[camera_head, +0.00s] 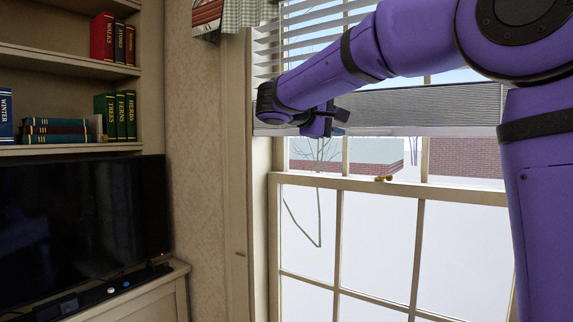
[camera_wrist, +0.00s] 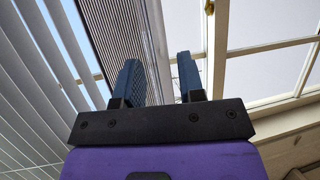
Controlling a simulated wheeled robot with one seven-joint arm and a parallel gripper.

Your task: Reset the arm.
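My gripper (camera_head: 325,118) is at the end of my purple arm, which reaches across the upper right of the head view in front of the window. In the wrist view, the two dark fingers of my gripper (camera_wrist: 160,82) stand apart with nothing between them. The bottom part of the window blind (camera_head: 420,108) is just behind the gripper in the head view. The wrist view also shows blind slats (camera_wrist: 45,75) on its left. I cannot tell whether the fingers touch the blind.
The window (camera_head: 375,235) has a brass latch (camera_head: 383,178) on its middle rail. At left, a black television (camera_head: 80,230) stands on a cabinet (camera_head: 150,292) below shelves (camera_head: 65,62) with several books. Patterned wall (camera_head: 195,150) lies between shelves and window. A curtain (camera_head: 240,14) hangs at the top.

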